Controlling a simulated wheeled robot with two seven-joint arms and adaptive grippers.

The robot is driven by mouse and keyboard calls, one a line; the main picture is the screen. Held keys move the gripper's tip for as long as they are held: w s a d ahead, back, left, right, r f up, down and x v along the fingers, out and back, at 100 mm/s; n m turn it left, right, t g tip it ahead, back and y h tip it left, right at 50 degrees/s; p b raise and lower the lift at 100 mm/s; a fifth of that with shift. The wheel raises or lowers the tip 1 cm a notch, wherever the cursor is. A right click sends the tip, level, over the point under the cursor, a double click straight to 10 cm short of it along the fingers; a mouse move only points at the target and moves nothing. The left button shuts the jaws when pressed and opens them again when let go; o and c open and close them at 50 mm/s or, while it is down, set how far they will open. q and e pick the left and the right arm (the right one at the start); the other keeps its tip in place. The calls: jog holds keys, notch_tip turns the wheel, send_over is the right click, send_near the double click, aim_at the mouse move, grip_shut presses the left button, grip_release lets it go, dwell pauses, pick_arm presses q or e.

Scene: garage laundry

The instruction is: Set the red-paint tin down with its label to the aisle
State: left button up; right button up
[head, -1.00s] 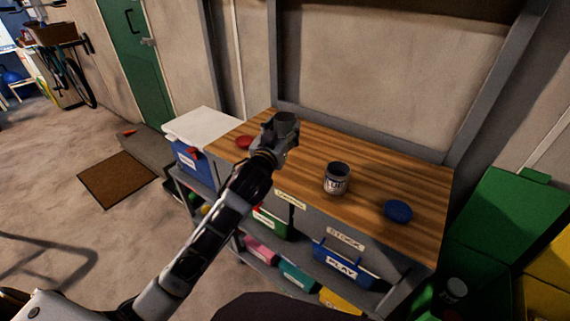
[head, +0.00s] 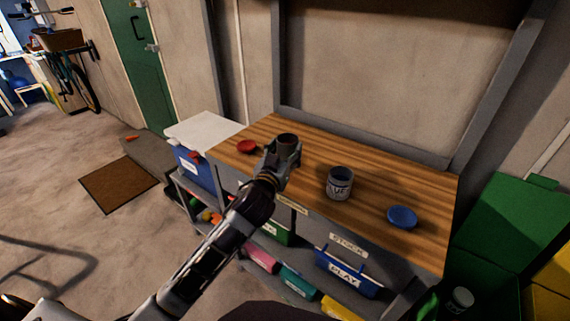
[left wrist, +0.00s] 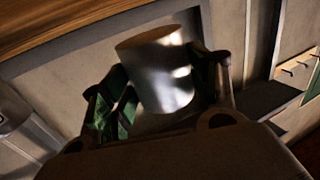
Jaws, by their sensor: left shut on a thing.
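My left gripper (head: 284,155) is shut on a grey metal tin (head: 288,141), open side up, over the wooden worktop between the red lid (head: 247,147) and the blue-paint tin. The held tin also shows in the left wrist view (left wrist: 158,72), with bare shiny metal and a finger on each side. No label shows on it; its other sides are hidden. I cannot tell whether its base touches the wood. The blue-paint tin (head: 340,184) stands upright with its label facing me. My right gripper is out of view.
The worktop (head: 365,165) has bare wood behind and between the tins. A blue lid (head: 402,217) lies at the right. Below are shelves with a blue PLAY bin (head: 345,272). A white-lidded box (head: 203,129) stands at the left, green bins (head: 510,225) at the right.

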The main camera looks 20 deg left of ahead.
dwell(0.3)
pick_arm(q)
jog(key=shift+f, duration=0.6)
notch_tip(320, 180, down, 2)
jog(key=shift+f+b, duration=0.2)
jog(key=shift+b, duration=0.25)
jog(key=shift+f, duration=0.25)
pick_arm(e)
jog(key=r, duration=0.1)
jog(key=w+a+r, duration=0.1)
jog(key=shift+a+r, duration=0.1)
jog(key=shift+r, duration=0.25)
pick_arm(q)
jog(key=shift+f, duration=0.15)
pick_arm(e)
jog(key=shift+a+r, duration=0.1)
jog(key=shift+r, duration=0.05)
pick_arm(q)
jog(key=o, duration=1.1)
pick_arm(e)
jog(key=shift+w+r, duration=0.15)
